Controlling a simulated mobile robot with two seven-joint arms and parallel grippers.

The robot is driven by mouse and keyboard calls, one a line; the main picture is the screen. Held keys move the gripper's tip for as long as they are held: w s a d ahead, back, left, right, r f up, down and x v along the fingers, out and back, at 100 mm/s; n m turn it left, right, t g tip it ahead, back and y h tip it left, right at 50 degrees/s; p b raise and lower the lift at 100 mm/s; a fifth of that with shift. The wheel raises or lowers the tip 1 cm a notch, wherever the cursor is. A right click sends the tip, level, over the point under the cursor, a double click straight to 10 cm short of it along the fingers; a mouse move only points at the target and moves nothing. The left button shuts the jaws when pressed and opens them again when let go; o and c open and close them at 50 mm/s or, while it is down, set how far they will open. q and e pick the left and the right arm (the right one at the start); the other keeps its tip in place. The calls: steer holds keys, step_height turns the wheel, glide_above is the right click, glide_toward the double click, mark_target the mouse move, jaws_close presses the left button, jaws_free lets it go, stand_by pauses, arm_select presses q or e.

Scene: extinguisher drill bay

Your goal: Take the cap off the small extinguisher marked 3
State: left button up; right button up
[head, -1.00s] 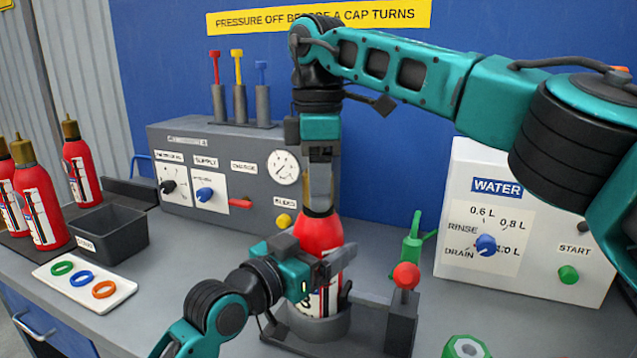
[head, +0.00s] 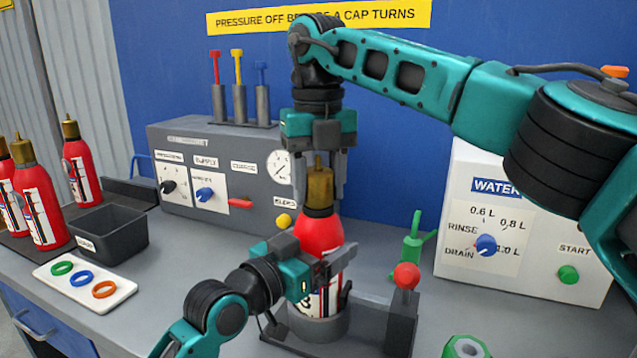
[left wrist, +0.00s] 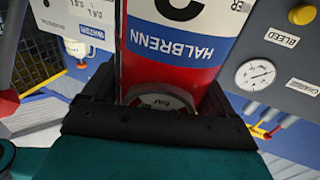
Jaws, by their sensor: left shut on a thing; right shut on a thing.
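The small red extinguisher marked 3 (head: 318,235) stands upright in a round grey holder (head: 321,327) on the bench. Its brass cap (head: 319,188) sits on top of the neck. My left gripper (head: 322,264) is shut around the extinguisher's body from the front left.
A red-knobbed lever (head: 405,277) stands right of the holder. A grey control panel (head: 262,200) with a gauge is behind. Left are a black bin (head: 110,235), a white ring tray (head: 112,297) and several capped extinguishers (head: 42,205). A white water unit (head: 455,200) stands right.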

steer(key=n, duration=0.3)
steer(key=shift+n, duration=0.4)
steer(key=n, duration=1.2)
steer(key=shift+n, duration=0.4)
steer(key=n, duration=1)
steer(key=shift+n, duration=0.4)
steer(key=n, duration=0.4)
steer(key=shift+r, duration=0.1)
steer(key=shift+r, duration=0.2)
